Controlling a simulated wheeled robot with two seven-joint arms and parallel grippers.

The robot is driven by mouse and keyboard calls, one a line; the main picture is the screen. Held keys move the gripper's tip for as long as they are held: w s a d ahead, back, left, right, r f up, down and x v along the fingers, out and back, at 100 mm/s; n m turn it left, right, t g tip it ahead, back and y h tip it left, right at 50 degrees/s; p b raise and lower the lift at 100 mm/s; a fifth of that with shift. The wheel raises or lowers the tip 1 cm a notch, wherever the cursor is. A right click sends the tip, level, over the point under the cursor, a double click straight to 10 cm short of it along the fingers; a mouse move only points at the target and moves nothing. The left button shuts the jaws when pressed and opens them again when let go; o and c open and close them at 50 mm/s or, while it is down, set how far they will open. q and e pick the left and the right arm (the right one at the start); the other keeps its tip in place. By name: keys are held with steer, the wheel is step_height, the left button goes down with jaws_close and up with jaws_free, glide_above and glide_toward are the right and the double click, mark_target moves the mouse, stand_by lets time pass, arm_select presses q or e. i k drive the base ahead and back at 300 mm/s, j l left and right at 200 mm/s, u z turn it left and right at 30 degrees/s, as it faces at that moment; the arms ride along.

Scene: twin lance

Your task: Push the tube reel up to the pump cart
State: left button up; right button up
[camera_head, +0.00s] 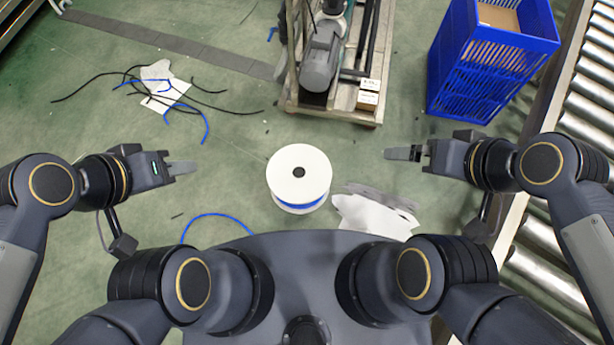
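The tube reel (284,168) is a white drum with blue tube wound under its top flange and a dark centre hole. It stands on the green floor close in front of my base. The pump cart (335,112) stands beyond it at the top middle, with a grey motor (322,58) on a worn frame. Clear floor separates reel and cart. My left gripper (183,168) is left of the reel, apart from it. My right gripper (402,153) is right of the reel, also apart. Both point inward and touch nothing; their finger gaps are not clear from above.
A blue crate (478,75) stands right of the cart, beside a roller conveyor (585,95) along the right edge. Crumpled white sheet (372,215) lies right of the reel. Black and blue tube scraps (205,125) and paper lie at left. A grey floor strip (160,38) crosses behind.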

mark_target(298, 175)
steer(key=z, duration=1)
steer(key=k+j+z, duration=0.4)
steer(key=j+z, duration=0.15)
steer(key=j, duration=0.1)
